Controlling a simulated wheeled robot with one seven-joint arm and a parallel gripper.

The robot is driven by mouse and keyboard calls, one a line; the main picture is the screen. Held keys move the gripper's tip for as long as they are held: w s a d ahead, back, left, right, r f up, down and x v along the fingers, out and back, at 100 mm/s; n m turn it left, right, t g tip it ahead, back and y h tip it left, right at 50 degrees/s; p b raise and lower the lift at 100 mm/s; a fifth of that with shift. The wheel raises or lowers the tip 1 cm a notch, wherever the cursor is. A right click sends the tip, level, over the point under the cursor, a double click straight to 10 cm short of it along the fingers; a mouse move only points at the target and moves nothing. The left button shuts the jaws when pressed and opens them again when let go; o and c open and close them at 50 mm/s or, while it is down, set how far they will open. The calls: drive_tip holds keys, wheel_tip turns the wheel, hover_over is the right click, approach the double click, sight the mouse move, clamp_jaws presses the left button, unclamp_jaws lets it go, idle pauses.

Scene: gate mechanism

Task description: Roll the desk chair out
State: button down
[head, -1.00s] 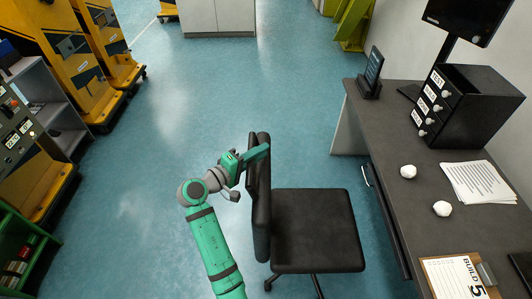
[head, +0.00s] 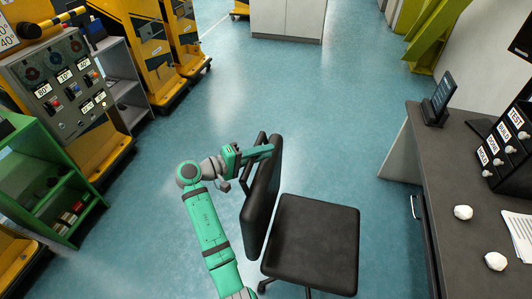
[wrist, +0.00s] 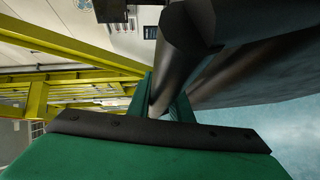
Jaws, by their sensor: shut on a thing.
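The black desk chair (head: 312,243) stands on the blue floor, left of the desk, with its seat to the right and its backrest (head: 262,195) on the left side. My gripper (head: 262,151) is at the top of the backrest, reached from the left. In the wrist view my green fingers (wrist: 166,100) are shut around a dark bar of the chair (wrist: 178,70). The chair's base is mostly hidden under the seat.
A control panel (head: 65,80) and a green shelf (head: 50,180) stand at the left. Open floor (head: 290,90) lies beyond the chair.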

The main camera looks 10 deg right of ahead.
drive_tip(key=shift+w+a+f, duration=0.1)
drive_tip(key=shift+w+a, duration=0.05)
drive_tip(key=shift+a, duration=0.15)
drive_tip(key=c, duration=1.6)
unclamp_jaws()
drive_tip(key=shift+w+a, duration=0.1)
drive_tip(key=v, duration=1)
drive_tip(key=shift+s+a, duration=0.2)
drive_tip(key=shift+a, duration=0.05)
drive_tip(key=shift+w, duration=0.1)
drive_tip(key=shift+d, duration=0.1)
